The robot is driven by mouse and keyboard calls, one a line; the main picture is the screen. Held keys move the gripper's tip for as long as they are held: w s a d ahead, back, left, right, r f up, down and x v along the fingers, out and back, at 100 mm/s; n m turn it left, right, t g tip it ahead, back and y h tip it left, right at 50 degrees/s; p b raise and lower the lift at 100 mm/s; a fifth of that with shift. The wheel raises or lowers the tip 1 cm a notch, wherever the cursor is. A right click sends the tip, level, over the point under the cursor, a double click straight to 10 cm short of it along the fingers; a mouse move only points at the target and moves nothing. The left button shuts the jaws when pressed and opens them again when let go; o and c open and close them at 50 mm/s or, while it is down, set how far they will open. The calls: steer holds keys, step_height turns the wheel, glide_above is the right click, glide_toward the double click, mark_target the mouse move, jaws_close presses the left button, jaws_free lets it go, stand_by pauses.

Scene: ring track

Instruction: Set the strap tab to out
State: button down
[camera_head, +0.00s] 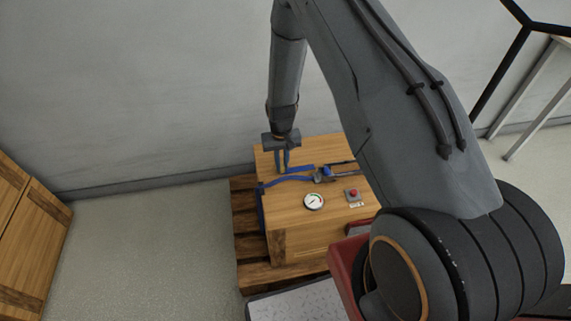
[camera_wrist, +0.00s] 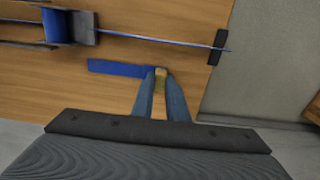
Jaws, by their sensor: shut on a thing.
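The blue strap tab (camera_wrist: 115,68) lies low along the top of the wooden crate in the wrist view, with a yellowish end at my fingertips. My gripper (camera_wrist: 158,75) is shut on that end. In the head view my gripper (camera_head: 282,172) points down onto the crate top, and the tab (camera_head: 302,168) extends to its right. A blue strap (camera_head: 285,181) with a dark ratchet buckle (camera_head: 320,174) runs across the crate; it also shows in the wrist view (camera_wrist: 150,38). The fingers cover part of the tab's end.
The wooden crate (camera_head: 290,226) stands on a pallet (camera_head: 246,235). A wall is behind; open floor lies to the left. My arm hides the crate's right side.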

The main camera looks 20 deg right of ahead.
mark_target(276, 173)
steer(key=shift+w+a, duration=0.1)
steer(key=shift+a, duration=0.95)
steer(key=c, duration=1.7)
jaws_free()
steer(key=shift+r+b, duration=0.55)
steer(key=shift+r, duration=3.35)
